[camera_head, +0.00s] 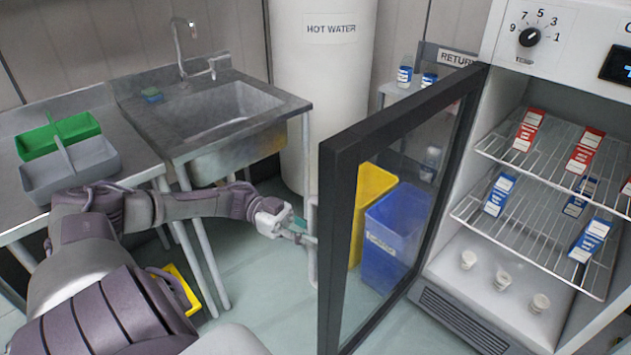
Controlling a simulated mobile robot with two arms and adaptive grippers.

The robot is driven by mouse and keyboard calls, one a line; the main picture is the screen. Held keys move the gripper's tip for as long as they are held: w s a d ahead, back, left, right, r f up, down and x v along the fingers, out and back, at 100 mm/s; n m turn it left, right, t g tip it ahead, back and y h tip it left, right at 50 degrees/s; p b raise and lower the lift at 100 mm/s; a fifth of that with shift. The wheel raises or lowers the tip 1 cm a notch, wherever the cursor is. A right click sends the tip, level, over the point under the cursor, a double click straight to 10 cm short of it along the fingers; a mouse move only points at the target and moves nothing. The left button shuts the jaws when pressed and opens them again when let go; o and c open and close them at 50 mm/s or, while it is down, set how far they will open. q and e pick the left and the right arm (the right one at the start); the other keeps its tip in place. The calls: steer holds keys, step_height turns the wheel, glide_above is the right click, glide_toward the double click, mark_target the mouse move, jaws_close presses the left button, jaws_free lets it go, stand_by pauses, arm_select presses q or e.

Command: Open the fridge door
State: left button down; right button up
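The fridge (455,282) stands on the right. Its black-framed glass door (343,205) is swung wide open towards me, hinged near the fridge's left side. The fridge's wire shelves hold red and blue cartons, and small white cups stand on its floor. My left gripper (304,232) is at the light grey vertical handle (312,240) on the door's outer side. The fingers are small and partly overlap the handle, so I cannot tell whether they are closed on it. My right gripper is not in view.
A yellow bin (372,190) and a blue bin (393,235) show through the door's glass. A steel sink (225,115) and a table with green (40,142) and grey (95,165) caddies stand left. A white hot water tank (325,75) stands behind.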

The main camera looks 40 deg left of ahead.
arm_select(q)
steer(key=shift+f, duration=0.15)
steer(key=c, duration=1.1)
jaws_free()
steer(key=v, duration=1.2)
